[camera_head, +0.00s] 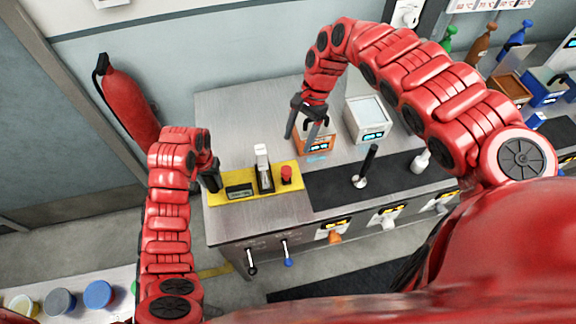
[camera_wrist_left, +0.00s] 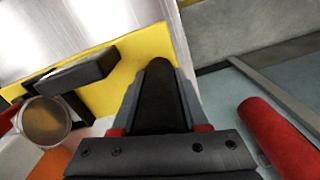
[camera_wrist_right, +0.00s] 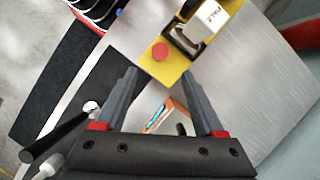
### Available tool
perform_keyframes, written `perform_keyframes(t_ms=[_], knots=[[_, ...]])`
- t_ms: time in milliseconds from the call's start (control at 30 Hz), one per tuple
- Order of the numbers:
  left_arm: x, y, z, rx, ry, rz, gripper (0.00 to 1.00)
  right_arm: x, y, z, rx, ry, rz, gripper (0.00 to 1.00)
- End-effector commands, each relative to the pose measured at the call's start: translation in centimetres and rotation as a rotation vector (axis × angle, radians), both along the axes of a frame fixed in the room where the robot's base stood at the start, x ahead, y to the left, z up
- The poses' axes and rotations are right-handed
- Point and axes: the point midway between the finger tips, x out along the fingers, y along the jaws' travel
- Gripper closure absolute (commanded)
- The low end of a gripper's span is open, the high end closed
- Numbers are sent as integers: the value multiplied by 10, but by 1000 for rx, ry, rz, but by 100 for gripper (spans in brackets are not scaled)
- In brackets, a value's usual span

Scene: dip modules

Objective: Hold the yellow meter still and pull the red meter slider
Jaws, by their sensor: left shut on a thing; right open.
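The yellow meter (camera_head: 222,197) is a long plate on the counter with a small display (camera_head: 240,193), a white-topped upright lever (camera_head: 263,165) and a red button (camera_head: 286,173). My left gripper (camera_head: 211,176) is shut on a black rounded handle (camera_wrist_left: 160,90) at the plate's left end. My right gripper (camera_head: 301,138) is open and empty above an orange box (camera_head: 318,147) with a display, behind the button. The right wrist view shows the lever's pull label (camera_wrist_right: 209,17) and the red button (camera_wrist_right: 160,51) beyond its fingers. I cannot make out a separate red slider.
A white box (camera_head: 367,118) with a display stands behind right. A black lever (camera_head: 368,165) rises from the dark mat (camera_head: 330,189) to the right. Small levers (camera_head: 286,251) stick out of the counter front. A red extinguisher (camera_head: 128,100) stands left. Bare counter (camera_head: 235,120) lies behind the plate.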

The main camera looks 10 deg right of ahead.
Motion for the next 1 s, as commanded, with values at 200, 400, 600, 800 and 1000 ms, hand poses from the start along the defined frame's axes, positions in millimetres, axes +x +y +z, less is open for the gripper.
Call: perform_keyframes(t_ms=[200, 400, 600, 800, 1000], knots=[[0, 0, 1, 0, -1, 0, 100, -10, 12, -33, -1, 9, 2, 30], [0, 0, 1, 0, -1, 0, 100, -18, 25, -68, 3, 7, 3, 30], [0, 0, 1, -1, -2, 0, 100, -23, 34, -94, 3, 3, 3, 30], [0, 0, 1, -1, -1, 0, 100, -24, 36, -102, -1, 0, 3, 30], [0, 0, 1, -1, -1, 0, 100, -24, 35, -102, -1, 0, 2, 30]])
